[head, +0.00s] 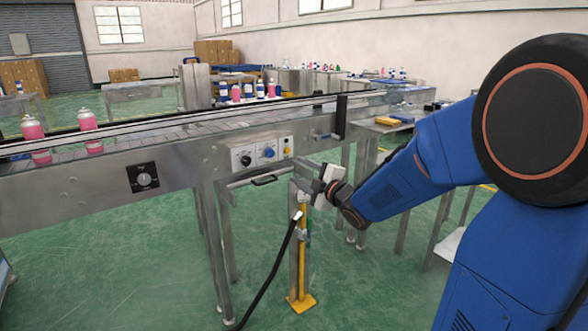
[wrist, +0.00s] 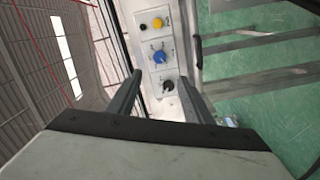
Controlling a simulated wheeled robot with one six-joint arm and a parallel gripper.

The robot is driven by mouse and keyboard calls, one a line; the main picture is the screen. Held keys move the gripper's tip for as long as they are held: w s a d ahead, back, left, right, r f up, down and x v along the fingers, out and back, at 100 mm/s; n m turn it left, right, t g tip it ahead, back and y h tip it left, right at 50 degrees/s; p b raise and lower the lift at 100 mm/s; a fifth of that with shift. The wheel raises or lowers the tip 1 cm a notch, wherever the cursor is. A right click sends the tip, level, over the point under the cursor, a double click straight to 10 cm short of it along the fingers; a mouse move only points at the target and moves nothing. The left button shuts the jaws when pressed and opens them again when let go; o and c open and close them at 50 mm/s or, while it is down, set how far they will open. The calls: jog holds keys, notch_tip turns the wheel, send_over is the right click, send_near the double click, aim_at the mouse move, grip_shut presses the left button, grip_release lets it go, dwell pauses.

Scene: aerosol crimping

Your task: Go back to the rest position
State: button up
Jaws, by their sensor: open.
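My gripper (head: 322,190) is at the end of my blue arm in the head view, in front of the conveyor's side and a little below the control panel (head: 262,152). In the wrist view my gripper (wrist: 160,95) shows two dark fingers spread apart with nothing between them. The control panel (wrist: 153,45) lies beyond the fingertips there, with a yellow knob (wrist: 157,22), a blue knob (wrist: 160,56) and a black knob (wrist: 168,85). I cannot tell the exact gap between the fingertips and the panel.
The metal conveyor (head: 90,185) carries pink cans (head: 87,120) at the left. A handle bar (head: 265,180) juts out below the panel. A yellow-footed post (head: 302,302) stands under my gripper with a black hose (head: 270,275). Green floor in front is mostly open.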

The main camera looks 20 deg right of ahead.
jog(key=shift+s+d, duration=0.1)
jog(key=shift+s, duration=0.25)
